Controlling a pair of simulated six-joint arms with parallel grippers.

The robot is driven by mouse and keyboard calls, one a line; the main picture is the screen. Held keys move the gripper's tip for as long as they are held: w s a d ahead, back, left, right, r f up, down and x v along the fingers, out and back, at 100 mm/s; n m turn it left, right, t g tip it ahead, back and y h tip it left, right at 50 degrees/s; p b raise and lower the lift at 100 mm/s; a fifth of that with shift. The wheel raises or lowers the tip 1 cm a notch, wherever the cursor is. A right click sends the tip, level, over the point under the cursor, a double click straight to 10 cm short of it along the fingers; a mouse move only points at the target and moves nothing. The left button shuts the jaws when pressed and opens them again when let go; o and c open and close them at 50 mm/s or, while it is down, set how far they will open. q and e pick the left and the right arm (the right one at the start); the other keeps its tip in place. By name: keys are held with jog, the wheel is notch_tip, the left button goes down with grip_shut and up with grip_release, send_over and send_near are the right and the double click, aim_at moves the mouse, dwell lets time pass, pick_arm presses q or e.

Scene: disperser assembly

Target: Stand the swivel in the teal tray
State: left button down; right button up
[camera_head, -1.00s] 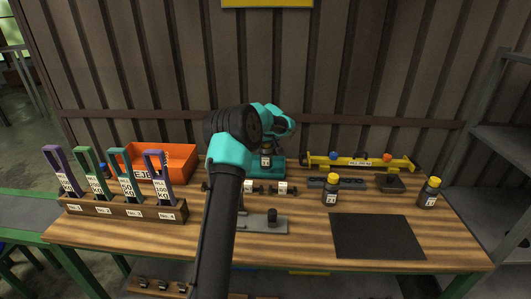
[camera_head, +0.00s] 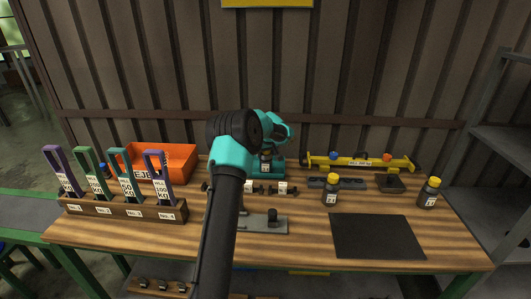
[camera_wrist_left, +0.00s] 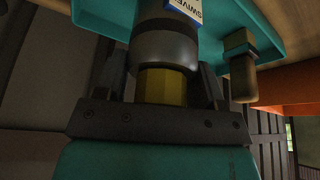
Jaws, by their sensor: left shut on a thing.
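My left gripper (camera_wrist_left: 163,82) is shut on the swivel (camera_wrist_left: 165,48), a dark grey cylinder with a yellow section between the fingers and a white SWIVEL label. In the head view the swivel (camera_head: 266,166) looks upright, in front of the back wall of the teal tray (camera_head: 279,172). In the left wrist view the teal tray (camera_wrist_left: 268,35) lies close behind the swivel. I cannot tell whether the swivel's base touches the tray floor. My left arm hides part of the tray in the head view. My right gripper is not in view.
An orange bin (camera_head: 178,163) stands left of the tray, behind a wooden rack (camera_head: 125,209) with several coloured handles. A grey plate (camera_head: 262,223) lies in front.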

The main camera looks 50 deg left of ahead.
pick_arm(q)
jog(key=shift+c, duration=1)
grip_release()
jog(key=shift+f, duration=0.15)
jog(key=v, duration=1.2)
jog(key=x, duration=1.2)
